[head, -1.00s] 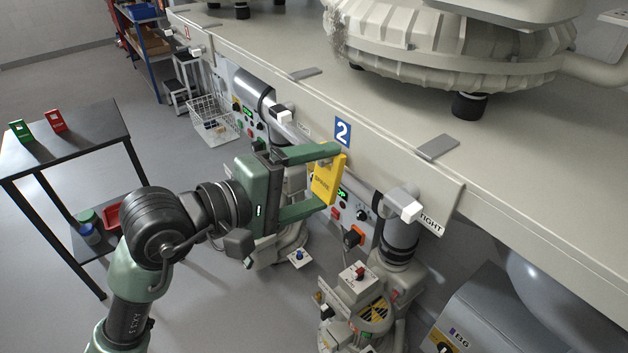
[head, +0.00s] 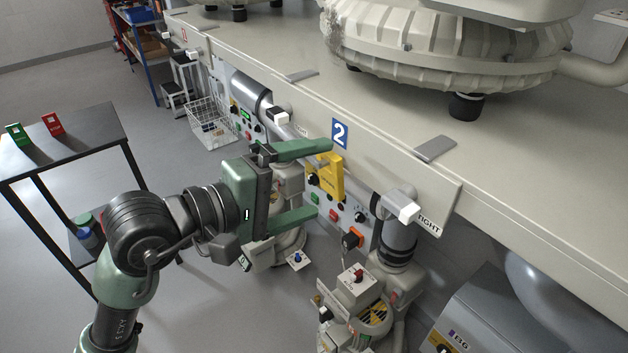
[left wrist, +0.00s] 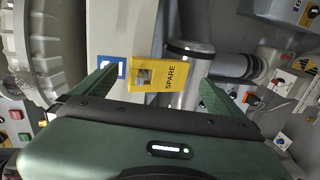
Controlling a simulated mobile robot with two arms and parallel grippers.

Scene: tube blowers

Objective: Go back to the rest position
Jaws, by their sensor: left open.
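My left gripper (head: 322,180) is green with two fingers spread apart. It is open and empty in the middle of the head view. A yellow tag (head: 331,178) hangs on the front of the machine, just beyond the fingertips and below the blue number 2 sign (head: 340,133). In the left wrist view the yellow tag (left wrist: 172,76) reads "SPARE" and appears between the fingers, apart from them. My right gripper is not in view.
The machine's long pale ledge (head: 400,170) runs diagonally close to the gripper. A pipe with a white end block (head: 406,208) and a control box (head: 357,283) stand to the right. A dark table (head: 75,150) is at left. Open floor lies between.

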